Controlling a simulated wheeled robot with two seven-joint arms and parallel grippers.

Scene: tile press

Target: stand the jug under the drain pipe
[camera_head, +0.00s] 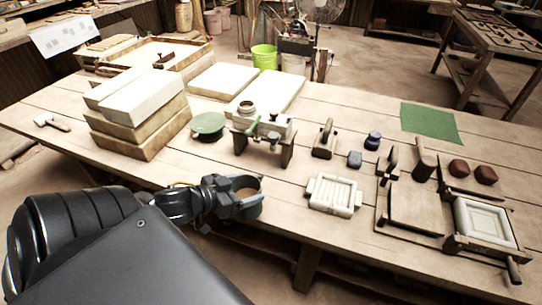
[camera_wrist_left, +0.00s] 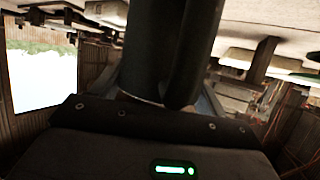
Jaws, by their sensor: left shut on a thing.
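My left gripper (camera_head: 232,194) is shut on a dark grey jug (camera_head: 252,212) at the near edge of the workbench. The jug is roughly upright and its open top shows a brown inside. In the left wrist view the jug (camera_wrist_left: 168,50) fills the middle as a dark cylinder, and the fingertips are mostly hidden behind it. A small wooden stand (camera_head: 288,152) with a pale body and a green part is behind the jug, apart from it. I cannot clearly make out the drain pipe there. My right gripper is not in view.
The wooden workbench (camera_head: 180,172) holds stacked pale slabs on wooden blocks (camera_head: 140,110) at left and a round green disc (camera_head: 208,124). A white ribbed tray (camera_head: 333,194) is right of the jug. A wooden tile press (camera_head: 410,208) stands further right. Bare planks lie between jug and stand.

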